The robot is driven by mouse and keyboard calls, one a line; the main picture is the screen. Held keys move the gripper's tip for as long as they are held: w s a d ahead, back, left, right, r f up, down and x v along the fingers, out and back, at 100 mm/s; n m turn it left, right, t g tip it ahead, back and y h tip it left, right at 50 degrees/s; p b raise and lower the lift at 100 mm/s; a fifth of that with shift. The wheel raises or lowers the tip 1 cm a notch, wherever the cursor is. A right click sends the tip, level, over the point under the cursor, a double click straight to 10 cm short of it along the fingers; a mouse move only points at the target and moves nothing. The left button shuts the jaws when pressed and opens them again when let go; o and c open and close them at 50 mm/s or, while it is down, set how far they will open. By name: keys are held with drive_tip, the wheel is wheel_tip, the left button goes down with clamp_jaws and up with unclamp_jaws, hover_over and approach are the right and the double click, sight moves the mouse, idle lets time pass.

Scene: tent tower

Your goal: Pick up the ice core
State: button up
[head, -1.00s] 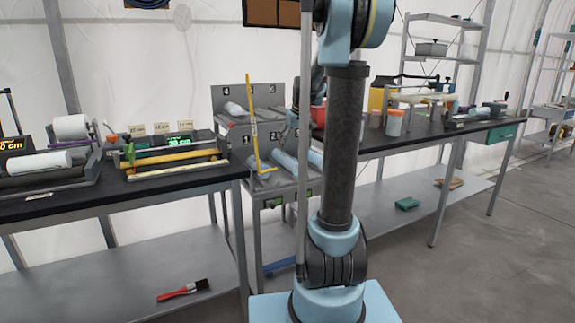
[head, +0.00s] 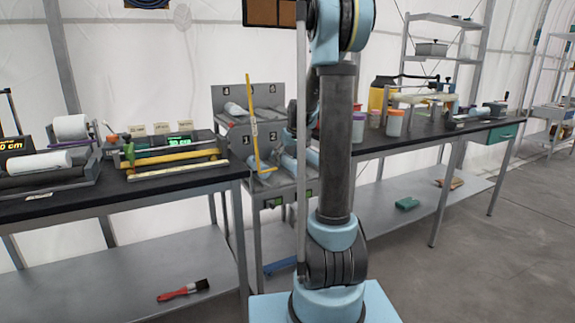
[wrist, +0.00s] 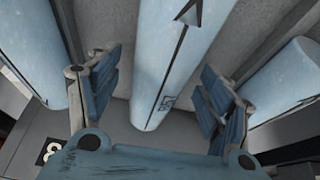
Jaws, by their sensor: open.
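A pale blue ice core (wrist: 172,65) with a black arrow and line along it lies in a grey trough in the wrist view. My gripper (wrist: 160,88) is open, with one blue-padded finger on each side of this core. I cannot tell whether the pads touch it. Other pale blue cores lie to the left (wrist: 32,45) and right (wrist: 290,85). In the head view, the grey numbered rack (head: 285,95) holds pale cores, including one in the upper left bay (head: 234,108). My arm hides part of the rack and most of my gripper there.
A yellow hooked rod (head: 250,110) stands upright at the rack's front. A black-topped bench (head: 120,197) with rollers and a display is on the left. Another bench (head: 430,132) with jars and tools is on the right. Open floor lies at the right.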

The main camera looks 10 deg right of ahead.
drive_tip(key=shift+c, duration=0.4)
drive_tip(key=c, duration=1.6)
drive_tip(key=shift+o, duration=0.2)
drive_tip(key=shift+r, duration=0.15)
